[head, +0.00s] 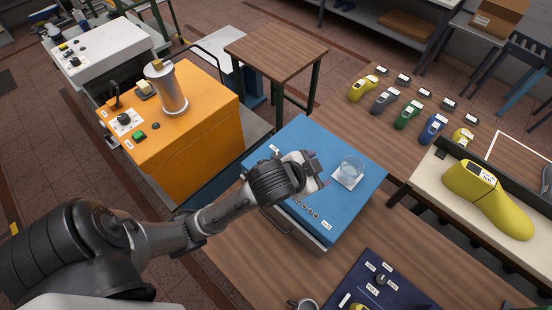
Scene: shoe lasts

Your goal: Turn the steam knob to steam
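An orange cabinet (190,150) stands at the left with a metal cylinder (170,90) on top. A dark round knob (124,119) sits on a white plate on this cabinet. I cannot read which knob is marked steam, or either setting. My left gripper (320,170) is over the blue cabinet top, away from both knobs. Its fingers look apart with nothing between them.
Several coloured shoe lasts (407,115) stand on the wooden table. A large yellow last (490,200) lies at right.

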